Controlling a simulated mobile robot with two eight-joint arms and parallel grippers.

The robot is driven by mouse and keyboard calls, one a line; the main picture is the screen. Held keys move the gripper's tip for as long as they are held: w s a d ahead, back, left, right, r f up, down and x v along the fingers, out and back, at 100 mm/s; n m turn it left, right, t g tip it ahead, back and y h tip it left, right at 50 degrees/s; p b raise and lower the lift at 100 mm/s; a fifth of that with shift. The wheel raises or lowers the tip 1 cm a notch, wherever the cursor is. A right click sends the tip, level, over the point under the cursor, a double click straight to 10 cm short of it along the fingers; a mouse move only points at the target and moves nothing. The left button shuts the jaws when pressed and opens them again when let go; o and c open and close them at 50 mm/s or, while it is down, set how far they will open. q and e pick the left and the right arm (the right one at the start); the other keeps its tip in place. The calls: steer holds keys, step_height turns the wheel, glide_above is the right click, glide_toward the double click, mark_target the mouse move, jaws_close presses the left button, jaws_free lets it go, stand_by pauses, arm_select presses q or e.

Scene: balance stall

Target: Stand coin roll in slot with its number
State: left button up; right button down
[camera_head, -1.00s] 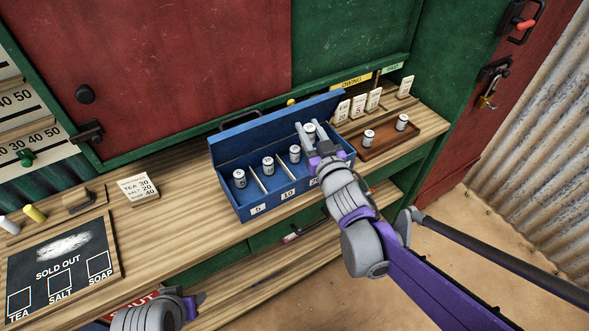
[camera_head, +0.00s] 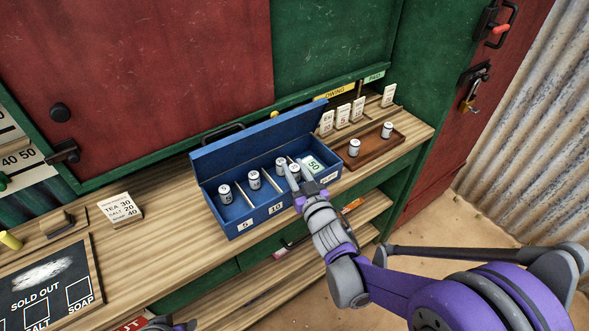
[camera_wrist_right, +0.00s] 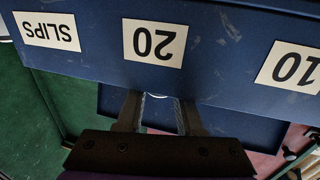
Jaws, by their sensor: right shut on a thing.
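The blue box (camera_head: 202,180) stands open on the counter, with slots labelled 5 (camera_head: 244,226), 10 (camera_head: 275,208), 20 and SLIPS. White coin rolls stand inside: one in the left slot (camera_head: 225,194), one in the slot beside it (camera_head: 254,179), and one farther right (camera_head: 280,163). My right gripper (camera_head: 299,178) is shut on another coin roll (camera_head: 294,171), in the box's right half. In the right wrist view the 20 label (camera_wrist_right: 154,43) faces the fingers, and only a sliver of the held roll shows. Its number is unreadable. My left gripper (camera_head: 170,325) barely shows at the bottom edge.
A green 50 slip (camera_head: 313,164) lies in the right compartment. A brown tray (camera_head: 372,152) right of the box holds two more rolls. Cards stand behind it. A price card (camera_head: 121,208) and a SOLD OUT board (camera_head: 60,280) are at left. Bare counter lies between.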

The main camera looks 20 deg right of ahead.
steer(key=shift+s+f+b, duration=0.1)
steer(key=shift+f+b, duration=0.5)
steer(key=shift+f, duration=0.05)
steer(key=c, duration=0.6)
jaws_free()
steer(key=shift+o, duration=0.3)
steer(key=shift+r+p, duration=0.3)
steer(key=shift+p, duration=0.05)
steer(key=shift+r+p, duration=0.45)
steer(key=s+d, duration=0.2)
steer(key=s, duration=1)
steer(key=s+d+f+m+g+h, duration=0.3)
steer(key=s+d+f+g+h, duration=0.1)
steer(key=d+f+g, duration=0.15)
steer(key=s+a+f+g+y, duration=0.1)
steer(key=s+a+f+g, duration=0.1)
steer(key=s, duration=0.4)
steer(key=s+a+f+n+g, duration=0.1)
steer(key=s+a+f+g, duration=0.1)
steer(key=s+g, duration=0.3)
steer(key=shift+s+a+f+n+y+b, duration=0.3)
steer(key=shift+s+y+b, duration=0.1)
steer(key=shift+s, duration=0.4)
